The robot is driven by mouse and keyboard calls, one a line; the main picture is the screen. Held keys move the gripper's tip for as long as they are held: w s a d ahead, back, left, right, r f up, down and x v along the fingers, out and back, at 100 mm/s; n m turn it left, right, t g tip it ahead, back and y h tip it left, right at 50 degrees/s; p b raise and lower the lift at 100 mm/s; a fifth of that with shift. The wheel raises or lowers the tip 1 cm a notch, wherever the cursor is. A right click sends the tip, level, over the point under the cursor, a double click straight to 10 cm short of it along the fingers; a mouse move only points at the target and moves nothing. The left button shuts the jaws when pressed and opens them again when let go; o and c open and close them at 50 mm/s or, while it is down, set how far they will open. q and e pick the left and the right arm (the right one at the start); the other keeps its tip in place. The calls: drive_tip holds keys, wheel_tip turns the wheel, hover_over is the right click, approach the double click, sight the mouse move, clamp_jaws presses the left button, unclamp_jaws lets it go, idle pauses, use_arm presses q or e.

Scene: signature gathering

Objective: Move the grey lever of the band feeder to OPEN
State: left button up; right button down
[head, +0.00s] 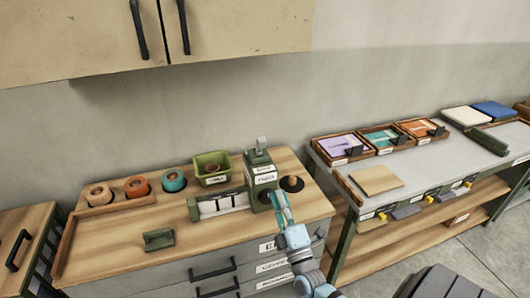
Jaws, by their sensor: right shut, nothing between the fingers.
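The band feeder (260,178) is a green upright box on the wooden top of the drawer cabinet, with white labels on its front whose words are too small to read surely. A small grey piece (261,143), which looks like the lever, stands up on top of it. My right gripper (279,198) is shut and empty, pale blue, just in front of the feeder's lower right side. I cannot tell whether it touches the feeder. The fingers hide a little of the feeder's lower edge. My left gripper is not in view.
A green rack with white slots (218,204) stands left. Also here are a green bin (211,167), tape rolls (137,186) and a green block (158,239). A second bench (415,175) holds trays.

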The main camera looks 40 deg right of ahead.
sight(261, 146)
drive_tip(key=shift+r, duration=0.15)
use_arm(q)
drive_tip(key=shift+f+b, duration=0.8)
drive_tip(key=shift+b, duration=0.05)
use_arm(e)
drive_tip(key=x, duration=1.4)
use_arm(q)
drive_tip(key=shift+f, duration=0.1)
use_arm(e)
drive_tip(key=shift+r, duration=0.1)
